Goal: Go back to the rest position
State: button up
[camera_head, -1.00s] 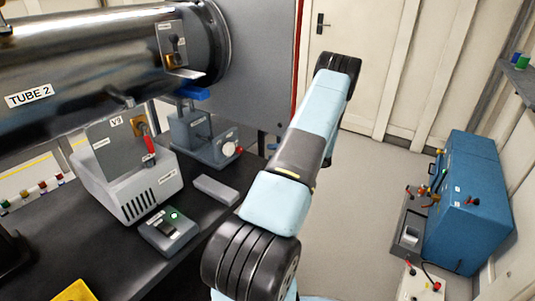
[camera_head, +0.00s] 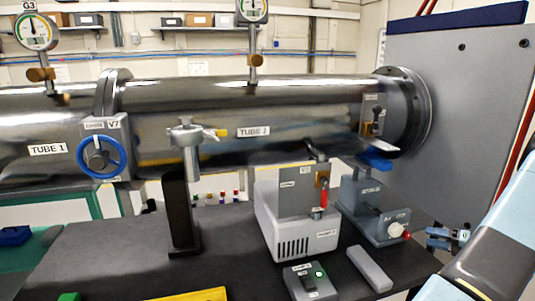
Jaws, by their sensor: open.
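My arm shows at the lower right edge, as a pale blue link (camera_head: 500,245) with a dark band. It runs up out of the picture at the right. No marker for the rest position shows.
The dark bench (camera_head: 235,262) carries a white pump box (camera_head: 290,232), a switch box (camera_head: 309,281) with a green light, a grey bar (camera_head: 370,268) and a grey stand (camera_head: 375,205) with a red knob. The steel tube 2 (camera_head: 300,110) runs above, with a blue-wheeled valve (camera_head: 101,155) at left.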

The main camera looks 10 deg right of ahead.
jog(key=w+a+r+n+g+h, duration=0.15)
jog(key=a+r+n+g, duration=0.35)
jog(key=a+r+n, duration=0.8)
jog(key=w+a+r+n+g+h, duration=0.15)
jog(key=a+r+n+g, duration=0.65)
jog(key=a, duration=1)
jog(key=s+a+r+n+t+h, duration=0.3)
jog(key=s+a+r+n, duration=0.3)
jog(key=s+a+n, duration=0.3)
jog(key=s+a+r+n+t+h, duration=0.3)
jog(key=s+a+r+n, duration=0.3)
jog(key=s+a+n, duration=0.3)
jog(key=shift+s+r+n+h, duration=0.35)
jog(key=shift+s+n, duration=0.7)
jog(key=shift+n, duration=0.65)
